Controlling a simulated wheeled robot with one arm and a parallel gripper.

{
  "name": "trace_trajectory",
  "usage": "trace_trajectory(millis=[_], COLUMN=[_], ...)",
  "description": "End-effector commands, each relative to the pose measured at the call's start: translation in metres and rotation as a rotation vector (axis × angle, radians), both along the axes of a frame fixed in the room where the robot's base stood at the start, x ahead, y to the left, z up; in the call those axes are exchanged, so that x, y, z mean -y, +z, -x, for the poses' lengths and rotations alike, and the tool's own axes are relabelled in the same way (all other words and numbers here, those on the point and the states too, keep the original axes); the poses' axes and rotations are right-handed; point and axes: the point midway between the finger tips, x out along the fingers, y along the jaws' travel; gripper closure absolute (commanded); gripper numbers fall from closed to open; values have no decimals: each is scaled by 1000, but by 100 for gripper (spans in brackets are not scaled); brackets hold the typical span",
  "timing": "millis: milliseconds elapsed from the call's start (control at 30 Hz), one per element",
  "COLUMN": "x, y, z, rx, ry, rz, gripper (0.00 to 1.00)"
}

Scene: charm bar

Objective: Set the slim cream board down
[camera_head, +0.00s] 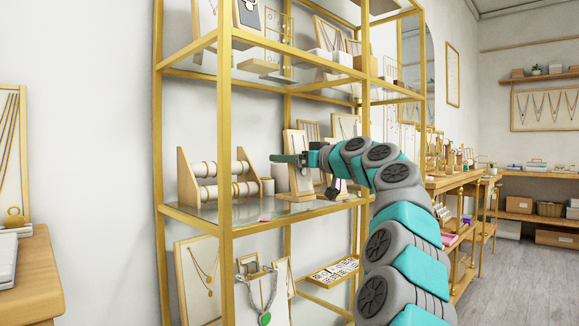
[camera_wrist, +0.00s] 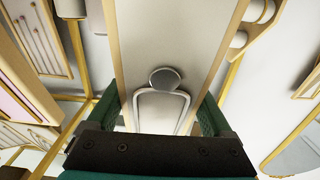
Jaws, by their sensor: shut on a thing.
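The slim cream board (camera_head: 299,178), with light wood edges, stands upright at the middle glass shelf (camera_head: 255,208) of the gold rack. In the wrist view the board (camera_wrist: 178,35) fills the middle and carries a silver chain loop with a dark round pendant (camera_wrist: 165,79). My gripper (camera_head: 290,158) is at the board's upper part, its green fingers on either side of it in the wrist view (camera_wrist: 160,112), shut on it. The board's foot appears at the shelf surface; I cannot tell whether it bears on it.
A wooden stand with cream rolls (camera_head: 215,180) and a small cream cylinder (camera_head: 267,187) are close left of the board. A small pink item (camera_head: 265,217) lies near the shelf's front. Gold posts (camera_head: 225,130) frame the rack. More framed displays stand behind.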

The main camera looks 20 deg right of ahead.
Motion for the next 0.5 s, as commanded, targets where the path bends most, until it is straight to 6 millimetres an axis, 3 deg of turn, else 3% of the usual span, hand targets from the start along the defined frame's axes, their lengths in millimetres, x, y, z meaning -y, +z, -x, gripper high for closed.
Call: trace_trajectory(millis=[200,500], x=[0,0], y=[-13,-14], z=[0,0], rx=[-1,0], ry=[1,-1], rz=[-2,0], gripper=[85,85])
